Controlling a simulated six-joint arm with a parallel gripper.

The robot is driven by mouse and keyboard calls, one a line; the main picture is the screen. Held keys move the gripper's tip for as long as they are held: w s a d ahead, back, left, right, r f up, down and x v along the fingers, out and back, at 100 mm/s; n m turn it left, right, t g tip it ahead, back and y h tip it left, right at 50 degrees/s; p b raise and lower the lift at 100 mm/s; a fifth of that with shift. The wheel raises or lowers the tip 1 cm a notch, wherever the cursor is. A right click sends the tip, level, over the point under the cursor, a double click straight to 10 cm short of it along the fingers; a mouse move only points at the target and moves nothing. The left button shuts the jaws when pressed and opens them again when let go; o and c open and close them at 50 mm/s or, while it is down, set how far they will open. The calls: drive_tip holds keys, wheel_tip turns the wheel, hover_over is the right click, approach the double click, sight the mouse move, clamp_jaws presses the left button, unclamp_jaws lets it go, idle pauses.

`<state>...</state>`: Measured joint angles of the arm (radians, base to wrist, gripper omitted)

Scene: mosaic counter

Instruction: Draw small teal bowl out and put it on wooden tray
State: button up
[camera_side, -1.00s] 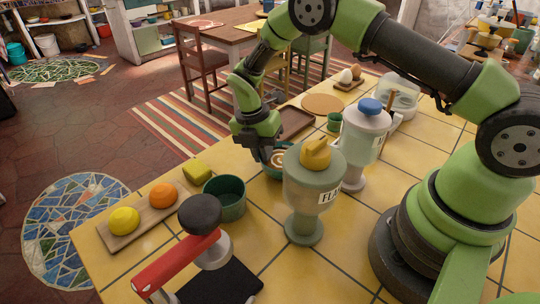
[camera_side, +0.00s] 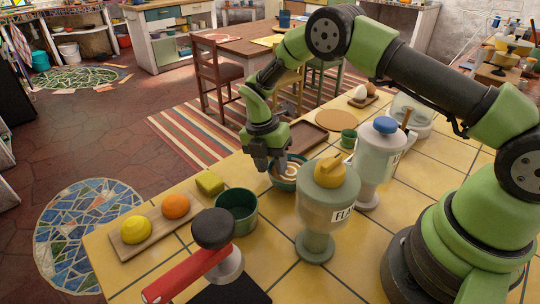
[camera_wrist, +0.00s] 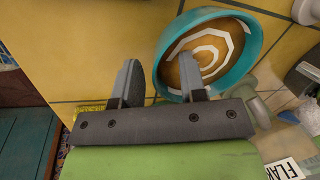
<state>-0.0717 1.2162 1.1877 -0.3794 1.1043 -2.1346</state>
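The small teal bowl (camera_side: 290,183) stands upright on the yellow tiles, with a brown inside and a white spiral. It is partly hidden behind a yellow-lidded dispenser. The wrist view shows the bowl (camera_wrist: 163,76) at the upper right. My gripper (camera_side: 268,168) is just above the bowl's left side, pointing down. In the wrist view my gripper (camera_wrist: 159,80) is open, with one finger left of the rim and the other overlapping the bowl's inside; contact cannot be told. A brown wooden tray (camera_side: 308,138) lies empty behind the bowl.
The yellow-lidded dispenser (camera_side: 326,190) stands close in front of the bowl, with a blue-lidded one (camera_side: 379,155) to its right. A dark green pot (camera_side: 237,213), a yellow block (camera_side: 209,183) and a board (camera_side: 130,247) with lemon and orange are left. A green cup (camera_side: 348,139) stands near the tray.

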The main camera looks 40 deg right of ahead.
drive_tip(key=v, duration=0.9)
drive_tip(key=shift+r, duration=0.35)
drive_tip(key=shift+w, duration=0.1)
drive_tip(key=s+r+m+t+y, duration=0.1)
drive_tip(key=s+r+m+t, duration=0.1)
drive_tip(key=s+r+m, duration=0.45)
drive_tip(key=s+r+m+t+y, duration=0.1)
drive_tip(key=s+r+m+t, duration=0.25)
drive_tip(key=r+m, duration=0.6)
drive_tip(key=s+r+m+t, duration=0.3)
drive_tip(key=s+m, duration=0.7)
drive_tip(key=s, duration=0.4)
drive_tip(key=shift+s+a+r+m+t+y, duration=0.25)
drive_tip(key=shift+s+m+t+y, duration=0.05)
drive_tip(key=shift+t+y, duration=0.15)
